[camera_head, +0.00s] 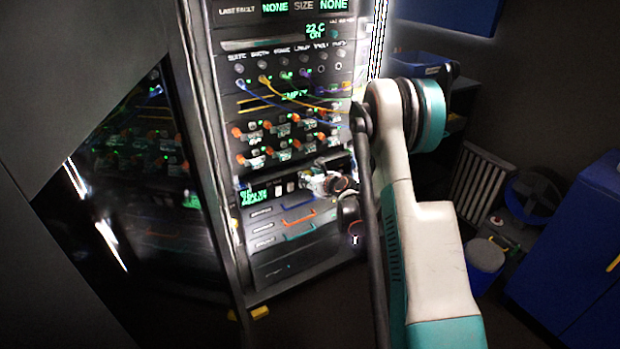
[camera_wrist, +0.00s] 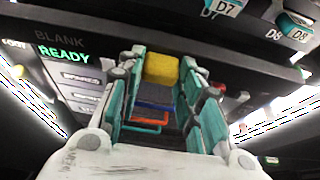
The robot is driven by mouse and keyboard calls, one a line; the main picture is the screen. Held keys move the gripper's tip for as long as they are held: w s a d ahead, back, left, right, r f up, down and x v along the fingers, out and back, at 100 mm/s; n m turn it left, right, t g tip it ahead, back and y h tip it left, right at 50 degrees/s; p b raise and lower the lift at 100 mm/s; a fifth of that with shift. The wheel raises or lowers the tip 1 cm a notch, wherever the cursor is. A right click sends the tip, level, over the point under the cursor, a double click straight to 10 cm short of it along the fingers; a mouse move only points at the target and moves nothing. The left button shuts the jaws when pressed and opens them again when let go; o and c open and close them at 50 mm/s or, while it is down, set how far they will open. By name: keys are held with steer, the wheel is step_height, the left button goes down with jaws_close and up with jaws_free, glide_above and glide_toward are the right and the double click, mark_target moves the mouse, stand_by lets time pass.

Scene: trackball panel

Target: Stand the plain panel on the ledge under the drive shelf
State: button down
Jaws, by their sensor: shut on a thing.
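My gripper (camera_head: 325,184) is in front of the rack, just below the rows of orange-handled drives, mostly hidden by my arm in the head view. In the wrist view my gripper (camera_wrist: 162,62) is shut on a yellow block (camera_wrist: 161,70). I cannot tell whether this block is part of the plain panel, and no plain panel stands out clearly. The drive shelf (camera_head: 285,135) holds the drives; drives D7 and D8 show at the top of the wrist view. The ledge is not clearly visible.
Drawers with blue and orange handles (camera_head: 298,227) lie below the gripper. Coloured cables (camera_head: 290,100) hang above the drives. A dark glossy door (camera_head: 140,180) stands at left. A slatted panel (camera_head: 479,187), bins and a blue cabinet (camera_head: 575,245) are at right.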

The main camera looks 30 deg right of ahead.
mark_target(304, 168)
steer(key=shift+w+a, duration=0.15)
steer(key=shift+w, duration=3.35)
steer(key=c, duration=1.1)
jaws_free()
steer(key=shift+o, duration=0.2)
steer(key=v, duration=1.2)
steer(key=shift+r, duration=0.1)
